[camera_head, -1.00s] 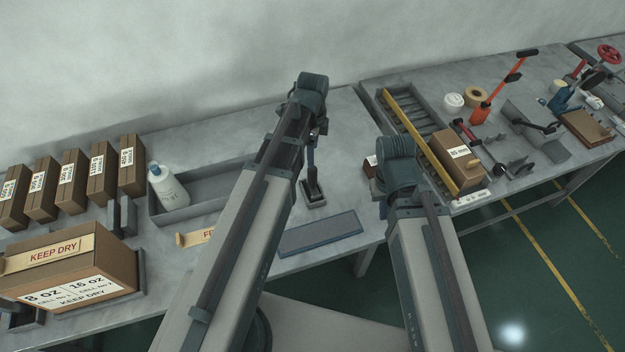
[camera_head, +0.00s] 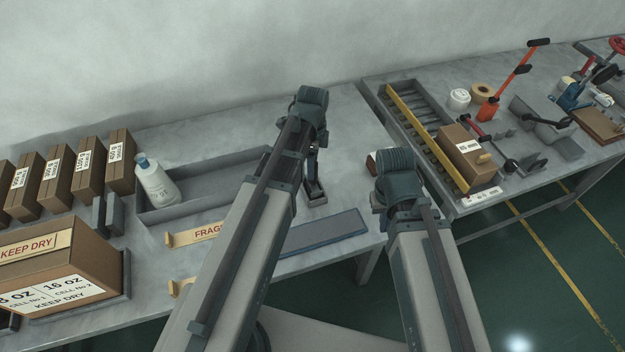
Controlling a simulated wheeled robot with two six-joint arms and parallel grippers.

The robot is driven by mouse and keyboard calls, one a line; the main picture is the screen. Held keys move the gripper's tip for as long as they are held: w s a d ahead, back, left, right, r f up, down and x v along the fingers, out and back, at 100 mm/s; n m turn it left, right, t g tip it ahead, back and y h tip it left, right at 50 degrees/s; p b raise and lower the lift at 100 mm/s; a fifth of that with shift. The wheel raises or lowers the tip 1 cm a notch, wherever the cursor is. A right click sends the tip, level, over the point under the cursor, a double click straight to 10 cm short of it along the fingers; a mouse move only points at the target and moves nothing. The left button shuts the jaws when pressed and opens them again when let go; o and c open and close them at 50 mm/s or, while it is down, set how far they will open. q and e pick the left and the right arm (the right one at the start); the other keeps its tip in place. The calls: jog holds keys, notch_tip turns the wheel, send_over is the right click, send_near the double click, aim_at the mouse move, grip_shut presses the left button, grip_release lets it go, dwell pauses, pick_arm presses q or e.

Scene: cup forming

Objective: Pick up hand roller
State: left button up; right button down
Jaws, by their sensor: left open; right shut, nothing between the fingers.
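A dark upright tool with a slim handle and a small flat base (camera_head: 315,194) stands on the near table, behind the blue-grey pad; it may be the hand roller, but it is too small and too covered to be sure. My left gripper (camera_head: 314,140) is directly above it, pointing down and open, largely hidden by my own wrist. I cannot tell whether its fingers touch the handle. My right gripper (camera_head: 393,190) is over the table's right edge, shut and empty, its fingers hidden behind its wrist.
The blue-grey pad (camera_head: 325,231) lies at the table's front edge. A grey tray (camera_head: 205,199) with a white bottle (camera_head: 157,183) is left of my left arm. A small brown box (camera_head: 373,162) is beside my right wrist. A second table (camera_head: 420,92) holds several tools.

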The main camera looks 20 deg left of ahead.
pick_arm(q)
jog(key=shift+s+f+b, duration=0.15)
jog(key=shift+f+b, duration=2.5)
jog(key=shift+b, duration=0.05)
jog(key=shift+r, duration=0.1)
grip_shut()
